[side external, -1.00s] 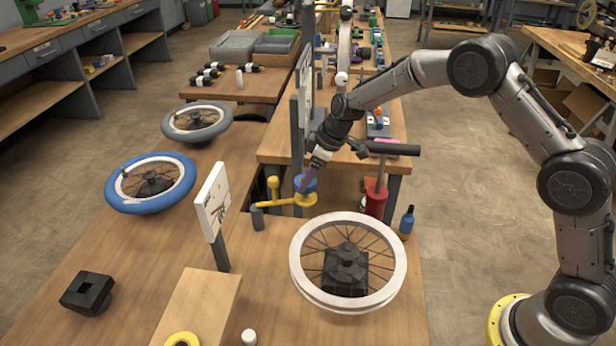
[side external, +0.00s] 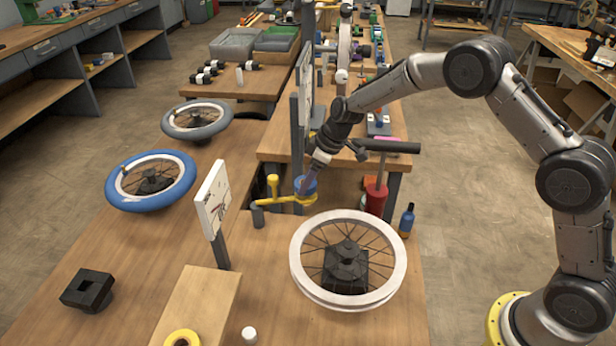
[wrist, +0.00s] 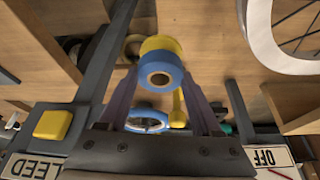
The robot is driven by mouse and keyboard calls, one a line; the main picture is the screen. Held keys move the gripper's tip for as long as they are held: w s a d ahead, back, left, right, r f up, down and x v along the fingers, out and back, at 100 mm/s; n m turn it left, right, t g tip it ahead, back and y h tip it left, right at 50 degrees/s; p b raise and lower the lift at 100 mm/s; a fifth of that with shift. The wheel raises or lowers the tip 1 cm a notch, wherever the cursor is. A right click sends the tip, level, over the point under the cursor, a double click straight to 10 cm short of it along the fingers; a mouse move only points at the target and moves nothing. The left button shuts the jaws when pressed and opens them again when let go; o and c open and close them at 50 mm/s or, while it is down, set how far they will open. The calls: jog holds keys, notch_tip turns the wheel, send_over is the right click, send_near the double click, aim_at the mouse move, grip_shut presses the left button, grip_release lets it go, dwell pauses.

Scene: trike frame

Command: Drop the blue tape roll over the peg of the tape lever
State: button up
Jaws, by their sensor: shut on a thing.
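The blue tape roll (side external: 308,183) is held between the fingers of my gripper (side external: 305,190), right at the round end of the yellow tape lever (side external: 272,204). In the wrist view the roll (wrist: 160,75) shows its blue band and tan core between my two purple fingers (wrist: 163,88). The yellow round part of the lever (wrist: 161,44) lies directly behind it, overlapping it in the picture. The peg itself is hidden, and I cannot tell whether the roll is around it or only above it.
A white-rimmed wheel (side external: 397,270) stands in front on the bench. A red canister (side external: 376,198) and a blue bottle (side external: 407,219) stand to the right. A white sign board (side external: 213,200) stands to the left. A dark post (side external: 295,150) rises close behind my gripper.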

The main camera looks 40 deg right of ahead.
jog(key=shift+f, duration=0.95)
jog(key=o, duration=1.4)
jog(key=v, duration=1.3)
jog(key=shift+s+r, duration=0.1)
jog(key=shift+r, duration=0.25)
